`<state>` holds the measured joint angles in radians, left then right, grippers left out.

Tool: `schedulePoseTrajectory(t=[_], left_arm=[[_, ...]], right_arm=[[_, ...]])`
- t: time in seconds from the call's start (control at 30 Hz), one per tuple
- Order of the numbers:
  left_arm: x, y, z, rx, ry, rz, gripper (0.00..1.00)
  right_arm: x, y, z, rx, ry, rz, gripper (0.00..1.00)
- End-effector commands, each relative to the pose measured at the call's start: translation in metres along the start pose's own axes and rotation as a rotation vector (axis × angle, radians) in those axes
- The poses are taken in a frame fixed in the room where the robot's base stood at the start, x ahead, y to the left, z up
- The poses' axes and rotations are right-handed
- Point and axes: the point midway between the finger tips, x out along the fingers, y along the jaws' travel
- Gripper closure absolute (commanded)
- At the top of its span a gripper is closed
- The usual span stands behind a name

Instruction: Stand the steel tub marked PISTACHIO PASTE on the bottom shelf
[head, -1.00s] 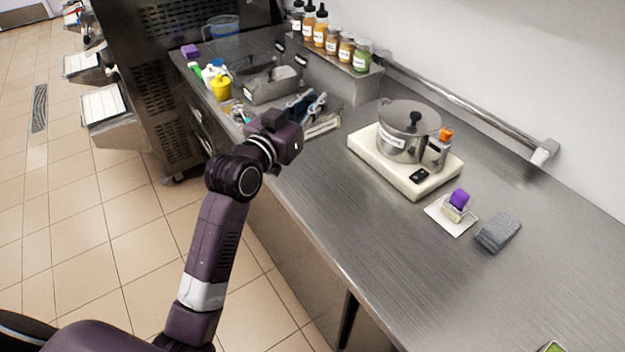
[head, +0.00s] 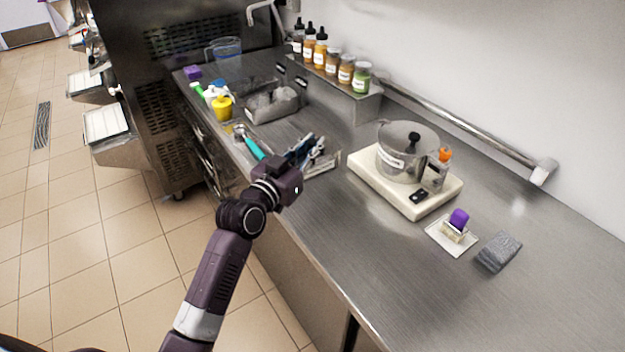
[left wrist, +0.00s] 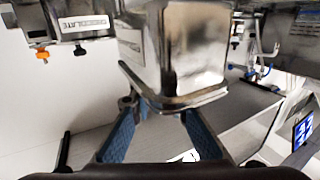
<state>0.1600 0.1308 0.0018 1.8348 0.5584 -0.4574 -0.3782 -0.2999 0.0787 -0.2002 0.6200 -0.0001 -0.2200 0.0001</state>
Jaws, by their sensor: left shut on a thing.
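My left gripper (head: 306,151) is over the steel counter, its blue fingers partly hidden by its own wrist. It is shut on a steel tub, whose pale metal edge (head: 325,163) shows just beyond the fingers. In the left wrist view the rectangular steel tub (left wrist: 187,50) fills the upper middle, its rim towards the gripper fingers (left wrist: 163,128). A white label (left wrist: 130,32) on its side is cut by the view and I cannot read it. I cannot make out a bottom shelf. My right gripper is not in view.
Bottles line a raised ledge (head: 365,98). The front right counter (head: 400,270) is clear.

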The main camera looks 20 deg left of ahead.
Motion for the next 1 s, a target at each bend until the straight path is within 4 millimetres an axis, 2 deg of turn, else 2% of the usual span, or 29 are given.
schedulePoseTrajectory(t=[0.03,0.2,0.43,0.63,0.73,1.0], left_arm=[[0.0,0.0,0.014,0.001,-0.002,0.0,1.0],[0.0,0.0,0.05,0.002,0.001,0.0,1.0],[0.001,0.0,0.069,0.001,0.005,0.001,1.0],[0.001,0.0,0.097,0.004,0.002,0.001,1.0],[0.001,-0.001,0.103,0.002,0.004,0.0,1.0],[0.001,0.0,0.104,0.0,0.006,-0.001,1.0]], right_arm=[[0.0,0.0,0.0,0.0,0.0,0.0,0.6],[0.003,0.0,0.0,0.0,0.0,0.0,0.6],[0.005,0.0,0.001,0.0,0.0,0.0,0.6],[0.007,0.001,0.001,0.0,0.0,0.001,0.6],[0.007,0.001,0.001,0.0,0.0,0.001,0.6],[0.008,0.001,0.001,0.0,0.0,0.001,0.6]])
